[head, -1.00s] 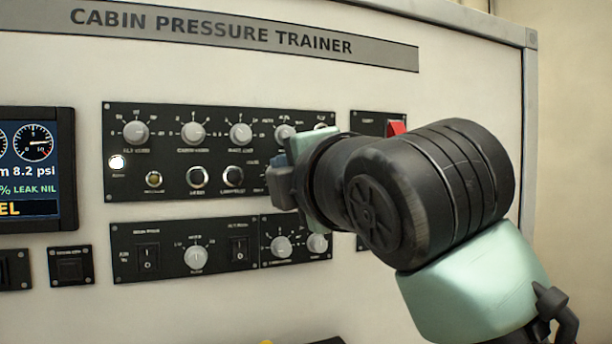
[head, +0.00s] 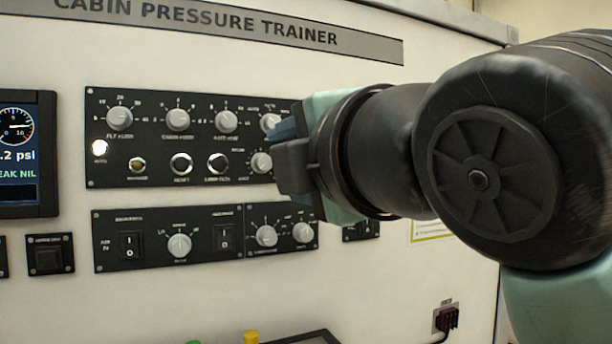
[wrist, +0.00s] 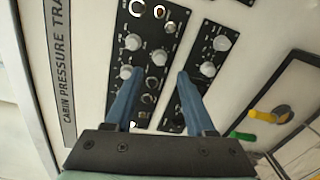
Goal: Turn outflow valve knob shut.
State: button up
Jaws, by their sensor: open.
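The upper black panel (head: 215,195) carries several pale round knobs. Its labels are too small to tell surely which one is the outflow valve knob. A lower right knob (head: 260,162) shows just left of my fingers, and an upper right knob (head: 270,123) sits above it. My gripper (head: 280,150) is in front of this panel's right end and hides part of it. In the wrist view my two blue fingers (wrist: 160,72) are apart with nothing held between them. A knob (wrist: 159,58) shows near the gap between the tips. I cannot tell whether a finger touches the panel.
A lower panel (head: 205,260) with switches and knobs lies below. A gauge screen (head: 28,150) is at the left. A yellow handle (wrist: 268,116) and a green one (wrist: 240,135) show in the wrist view.

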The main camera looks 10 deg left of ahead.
jog(key=b+v, duration=0.1)
jog(key=v, duration=0.5)
jog(key=shift+s+d, duration=0.15)
jog(key=shift+s, duration=0.2)
jog(key=s+d+m+t+h, duration=0.1)
jog(key=m+t+h, duration=0.2)
jog(key=m, duration=0.6)
jog(key=s+d+f+m+t+h, duration=0.1)
jog(key=s+d+m+t+h, duration=0.1)
jog(key=m+t, duration=0.3)
jog(key=s+d+f+m+t+h, duration=0.1)
jog(key=m+t+h, duration=0.3)
jog(key=m, duration=0.9)
jog(key=shift+s+d+f+t+h, duration=0.2)
jog(key=shift+s+d+t+h, duration=0.1)
jog(key=shift+s+d, duration=0.1)
jog(key=shift+c, duration=0.4)
